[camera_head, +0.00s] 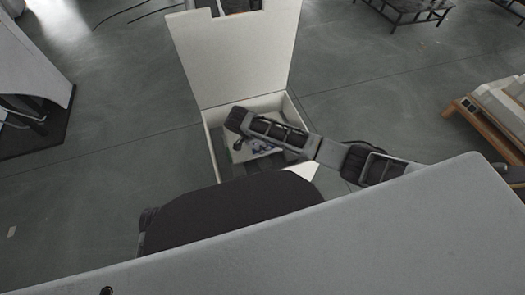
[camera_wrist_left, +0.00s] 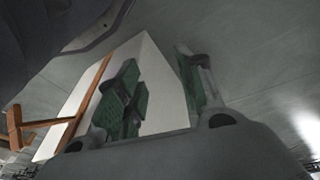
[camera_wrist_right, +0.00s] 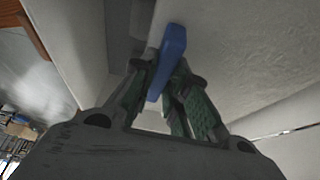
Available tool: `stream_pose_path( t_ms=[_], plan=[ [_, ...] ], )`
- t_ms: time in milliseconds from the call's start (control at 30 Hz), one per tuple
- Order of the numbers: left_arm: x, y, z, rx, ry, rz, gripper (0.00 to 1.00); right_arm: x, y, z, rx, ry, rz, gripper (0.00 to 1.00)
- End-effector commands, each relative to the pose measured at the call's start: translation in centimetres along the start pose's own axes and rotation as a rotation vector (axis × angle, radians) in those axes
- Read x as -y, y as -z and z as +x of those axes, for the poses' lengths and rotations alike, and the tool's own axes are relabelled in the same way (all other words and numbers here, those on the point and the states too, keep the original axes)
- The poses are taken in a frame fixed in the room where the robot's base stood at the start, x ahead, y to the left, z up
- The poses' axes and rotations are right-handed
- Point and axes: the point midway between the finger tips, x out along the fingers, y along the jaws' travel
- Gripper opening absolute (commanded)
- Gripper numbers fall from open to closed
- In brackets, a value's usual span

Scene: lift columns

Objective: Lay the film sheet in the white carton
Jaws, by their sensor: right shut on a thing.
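The white carton (camera_head: 208,146) stands open on the floor in the head view, its tall lid (camera_head: 240,55) raised at the back. My right gripper (camera_head: 240,122) reaches into the carton from the right. In the right wrist view, its fingers (camera_wrist_right: 166,78) are shut on a blue strip-like piece (camera_wrist_right: 173,45). I cannot tell whether this piece is part of the film sheet. A pale patch with blue-purple marks (camera_head: 258,147) shows below the gripper inside the carton, partly hidden by it. My left gripper (camera_wrist_left: 156,60) shows in the left wrist view with its fingers apart and empty.
A wooden pallet with pale goods (camera_head: 500,105) stands at the right. A dark rack (camera_head: 405,10) stands at the back right. A grey panelled unit (camera_head: 30,70) stands at the left. The floor between them and the carton is mostly clear.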

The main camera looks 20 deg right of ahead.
Motion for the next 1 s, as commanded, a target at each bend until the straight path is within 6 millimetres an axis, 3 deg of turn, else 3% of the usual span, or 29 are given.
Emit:
stream_pose_path(
  t_ms=[167, 367, 600, 1000],
  plan=[
    [0.0, 0.0, 0.0, 0.001, 0.000, 0.000, 0.38, 0.0, 0.0, 0.1, 0.000, 0.000, 0.000, 0.00],
    [0.0, 0.0, 0.1, -0.004, -0.002, 0.000, 0.38, 0.0, -0.5, 1.5, -0.002, 0.000, 0.000, 0.00],
    [-0.3, 1.1, -1.6, -0.043, -0.008, 0.002, 0.38, 0.0, -1.3, 3.3, -0.001, 0.000, -0.001, 0.00],
    [-0.5, 0.6, -1.9, -0.037, -0.011, 0.003, 0.38, -0.1, -1.4, 3.5, 0.000, 0.000, 0.000, 0.00]
  ],
)
